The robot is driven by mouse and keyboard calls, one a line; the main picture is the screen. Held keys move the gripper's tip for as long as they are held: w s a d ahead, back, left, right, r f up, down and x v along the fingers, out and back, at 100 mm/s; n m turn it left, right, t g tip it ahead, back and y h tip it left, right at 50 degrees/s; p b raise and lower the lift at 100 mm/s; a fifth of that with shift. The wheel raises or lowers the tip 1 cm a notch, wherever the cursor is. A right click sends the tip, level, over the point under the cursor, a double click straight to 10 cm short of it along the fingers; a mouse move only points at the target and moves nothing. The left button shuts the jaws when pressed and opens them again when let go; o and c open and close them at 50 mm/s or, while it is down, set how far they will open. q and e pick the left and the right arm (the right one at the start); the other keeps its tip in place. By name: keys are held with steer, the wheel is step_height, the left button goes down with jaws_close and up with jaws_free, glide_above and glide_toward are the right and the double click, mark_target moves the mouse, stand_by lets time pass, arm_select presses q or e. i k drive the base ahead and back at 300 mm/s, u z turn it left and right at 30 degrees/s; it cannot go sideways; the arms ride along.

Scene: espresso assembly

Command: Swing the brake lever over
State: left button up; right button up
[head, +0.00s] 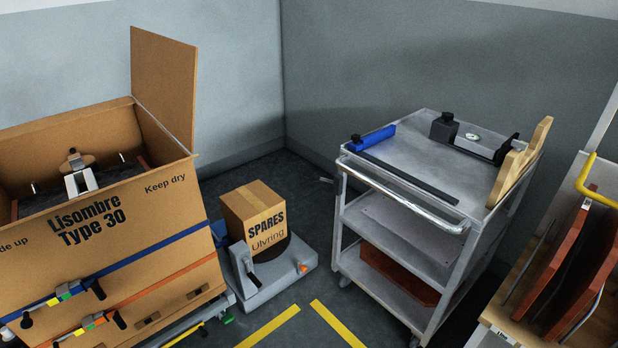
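A small grey base (275,287) stands on the floor between the big carton and the cart. A small orange knob (302,267) is at the base's right end. The base carries the box on a dark round plate. Which of these is the brake lever is not labelled. Neither of my grippers is in view.
A large open carton (100,265) with a blue strap (160,246) and an orange strap (165,293) fills the left. A grey cart (420,155) with tools stands right of centre. A wooden rack (560,300) is at far right. Yellow lines (335,324) mark clear floor in front.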

mark_target(315, 176)
steer(key=z, duration=0.05)
steer(key=k, duration=0.5)
steer(key=u, duration=0.95)
steer(key=i, duration=1.3)
steer(key=z, duration=0.45)
steer(key=i, duration=1)
steer(key=z, duration=0.9)
